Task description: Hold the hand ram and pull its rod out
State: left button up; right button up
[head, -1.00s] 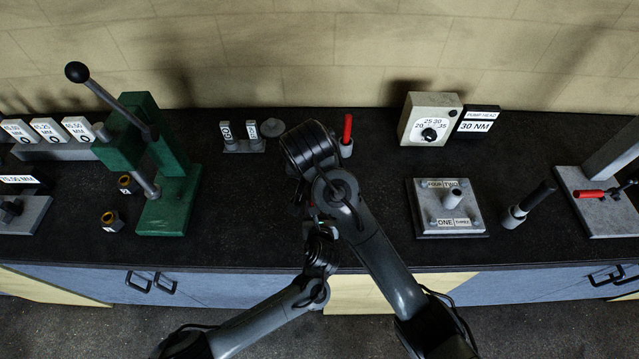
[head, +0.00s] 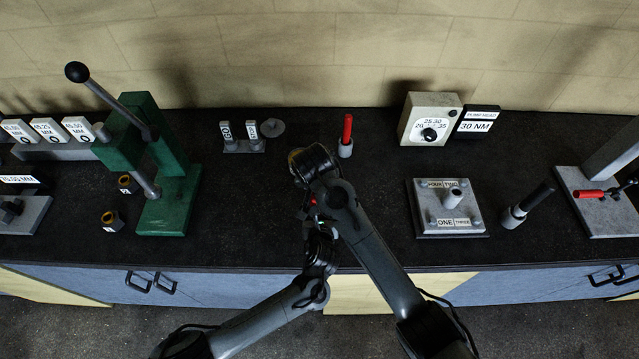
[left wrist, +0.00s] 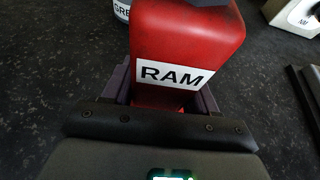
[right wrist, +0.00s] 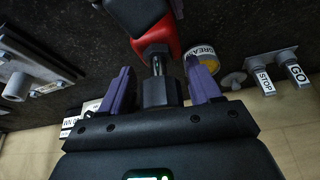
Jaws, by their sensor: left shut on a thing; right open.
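The hand ram (left wrist: 188,40) is a red block with a white RAM label. In the left wrist view my left gripper (left wrist: 165,90) is shut on it, with a purple finger on each side. In the right wrist view the red ram body (right wrist: 145,18) is at the top, and a short bright length of rod (right wrist: 157,65) leads from it to a dark end piece (right wrist: 158,92). My right gripper (right wrist: 160,86) is open, its purple fingers standing apart on either side of that end piece. In the head view my arms hide nearly all of the ram.
A grease tin (right wrist: 208,62) stands near the ram. STOP and GO gauges (head: 242,136) and a red-handled tool (head: 346,135) are behind. A green press (head: 160,175) stands left. A numbered plate (head: 447,210) and an upright black handle (head: 530,203) are right.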

grip_shut()
pick_arm(q)
jog(key=shift+a+f, duration=0.1)
jog(key=shift+f, duration=0.05)
pick_arm(e)
notch_tip(320, 180, up, 9)
jog(key=shift+w+f, duration=0.1)
pick_arm(q)
jog(key=shift+s, duration=0.1)
pick_arm(e)
jog(key=shift+r, duration=0.55)
jog(key=shift+c, duration=1)
grip_release()
jog(key=shift+o, duration=1)
jog(key=shift+f, duration=0.15)
